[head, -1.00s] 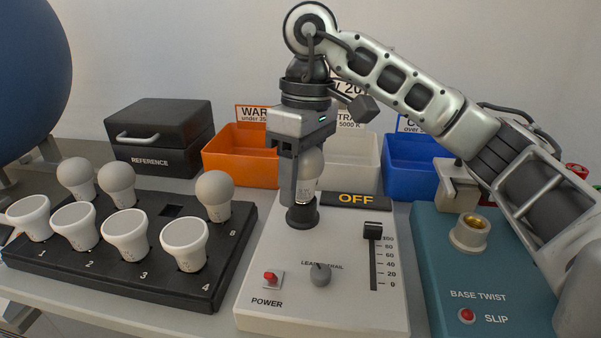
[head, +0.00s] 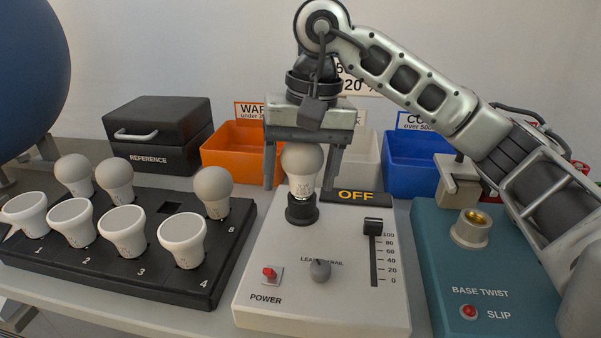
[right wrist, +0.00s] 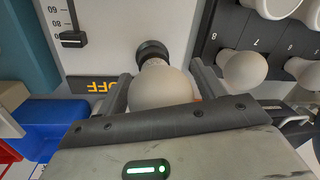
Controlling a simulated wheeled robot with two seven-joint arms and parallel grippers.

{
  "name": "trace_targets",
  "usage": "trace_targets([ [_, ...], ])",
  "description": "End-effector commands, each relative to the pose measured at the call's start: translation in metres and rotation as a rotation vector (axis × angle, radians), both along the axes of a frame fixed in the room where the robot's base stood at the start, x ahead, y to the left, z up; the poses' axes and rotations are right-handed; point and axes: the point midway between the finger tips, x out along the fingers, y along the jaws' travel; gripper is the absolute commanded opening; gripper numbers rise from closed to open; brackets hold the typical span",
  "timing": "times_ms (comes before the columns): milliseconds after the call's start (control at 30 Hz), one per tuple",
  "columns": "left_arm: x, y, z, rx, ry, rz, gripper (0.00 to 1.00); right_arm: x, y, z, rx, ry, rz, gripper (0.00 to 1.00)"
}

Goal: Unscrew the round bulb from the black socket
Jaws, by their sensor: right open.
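The round bulb (head: 302,170) stands upright in the black socket (head: 301,209) at the back of the white test box. My right gripper (head: 305,186) is open above and around the bulb, one finger on each side, with visible gaps between fingers and glass in the head view. In the right wrist view the bulb (right wrist: 161,88) lies between the two spread fingers, with the black socket (right wrist: 152,52) beyond it. The gripper body hides part of the bulb there. My left gripper is not in view.
A black rack (head: 110,262) with several bulbs stands at left, the teal base-twist box (head: 480,270) at right. The white box carries a slider (head: 373,228), a knob (head: 320,270), a power switch (head: 270,273) and an OFF display (head: 356,196). Orange (head: 225,150) and blue (head: 410,165) bins stand behind.

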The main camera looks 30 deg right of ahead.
Motion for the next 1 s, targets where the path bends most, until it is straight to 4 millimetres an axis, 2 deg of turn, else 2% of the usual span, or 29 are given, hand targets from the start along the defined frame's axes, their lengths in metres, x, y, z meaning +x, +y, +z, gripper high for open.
trace_targets([
  [400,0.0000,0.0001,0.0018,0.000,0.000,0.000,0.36,0.0016,-0.0009,0.0010,-0.001,-0.003,-0.751,0.69],
  [600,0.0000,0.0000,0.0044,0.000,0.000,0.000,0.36,0.0024,-0.0011,0.0010,0.000,-0.002,-1.055,0.69],
  [733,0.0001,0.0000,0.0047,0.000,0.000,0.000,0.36,0.0026,-0.0013,0.0005,0.001,-0.001,-1.126,0.69],
  [1000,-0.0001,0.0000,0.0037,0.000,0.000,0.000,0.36,0.0027,-0.0014,0.0003,0.001,0.000,-1.128,0.69],
])
